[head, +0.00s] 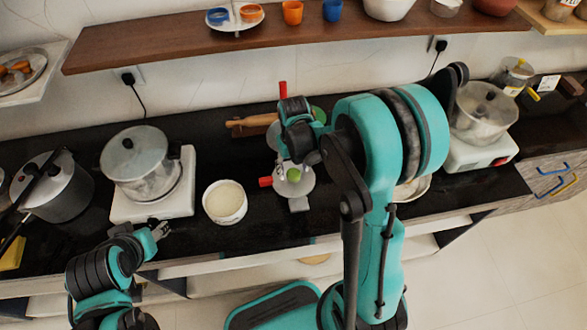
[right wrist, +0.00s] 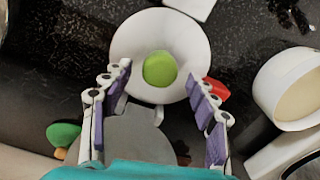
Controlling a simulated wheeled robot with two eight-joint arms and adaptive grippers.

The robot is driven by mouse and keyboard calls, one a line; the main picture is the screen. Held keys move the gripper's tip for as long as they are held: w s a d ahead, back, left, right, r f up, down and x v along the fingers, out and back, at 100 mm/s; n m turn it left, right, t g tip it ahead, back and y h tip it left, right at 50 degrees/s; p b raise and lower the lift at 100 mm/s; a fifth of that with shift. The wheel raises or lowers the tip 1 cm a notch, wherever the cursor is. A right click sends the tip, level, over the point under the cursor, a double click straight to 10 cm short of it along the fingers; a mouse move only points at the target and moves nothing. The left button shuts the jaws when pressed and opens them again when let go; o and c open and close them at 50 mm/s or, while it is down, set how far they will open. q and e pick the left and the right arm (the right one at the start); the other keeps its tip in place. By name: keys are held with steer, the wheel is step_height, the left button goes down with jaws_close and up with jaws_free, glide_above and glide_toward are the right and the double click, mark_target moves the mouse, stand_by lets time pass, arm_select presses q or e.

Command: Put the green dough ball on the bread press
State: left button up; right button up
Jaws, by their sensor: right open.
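The green dough ball (head: 293,175) rests on the pale round plate of the bread press (head: 304,187), which has red handles. In the right wrist view the ball (right wrist: 159,69) sits near the middle of the white round plate (right wrist: 128,38). My right gripper (right wrist: 158,75) is open, with its purple-padded fingers apart on either side in front of the ball, not touching it as far as I can see. In the head view my right arm partly hides the press. My left gripper (head: 162,230) is low at left, by the counter's front edge; its opening is unclear.
A white bowl (head: 225,203) stands left of the press. A pot (head: 135,158) on a white stove is further left, and another pot (head: 485,114) is at right. A rolling pin (head: 250,121) lies behind the press. A wooden shelf (head: 190,36) runs above the counter.

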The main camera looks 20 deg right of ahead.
mark_target(294, 177)
step_height(294, 177, up, 10)
steer(key=p, duration=0.3)
steer(key=s+a+r+t, duration=0.4)
steer(key=s+r+t, duration=0.3)
steer(key=s, duration=0.4)
steer(key=shift+s+a+r+n, duration=0.3)
steer(key=shift+a+r, duration=0.1)
steer(key=shift+r, duration=0.4)
